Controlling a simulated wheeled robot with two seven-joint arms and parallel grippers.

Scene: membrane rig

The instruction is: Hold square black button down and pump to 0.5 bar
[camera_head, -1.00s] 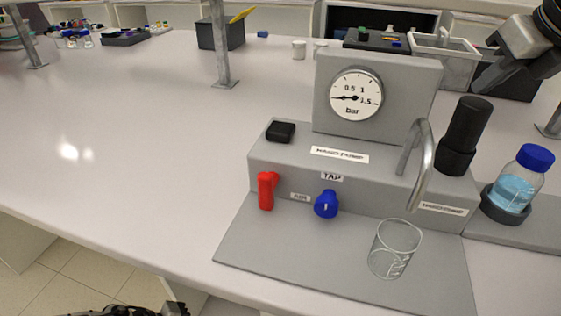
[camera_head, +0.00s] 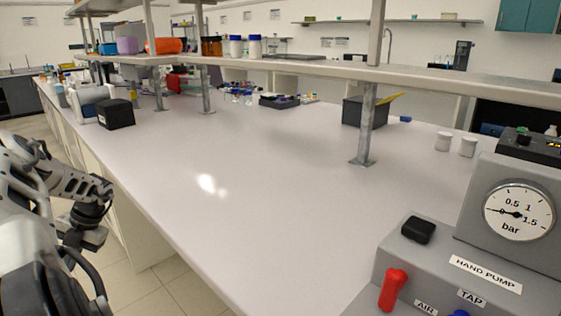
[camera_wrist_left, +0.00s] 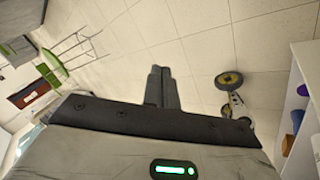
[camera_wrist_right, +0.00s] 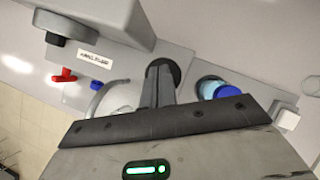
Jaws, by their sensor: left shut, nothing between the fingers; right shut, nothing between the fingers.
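The square black button (camera_head: 418,229) sits on top of the grey rig (camera_head: 365,273), left of the gauge (camera_head: 518,211). The gauge needle points left, near zero. My left gripper (camera_head: 88,238) is at the left edge, over the floor beside the bench and far from the rig; its shut, empty fingers show in the left wrist view (camera_wrist_left: 161,70). My right gripper (camera_wrist_right: 161,66) is outside the head view. It is shut and empty, its tips overlapping the dark pump cylinder (camera_wrist_right: 174,68) in the right wrist view; I cannot tell whether they touch.
A red lever (camera_head: 392,289) and a blue tap knob (camera_head: 460,313) are on the rig's front. A shelf post (camera_head: 366,125) rises from the bench. The bench's middle (camera_head: 270,180) is clear.

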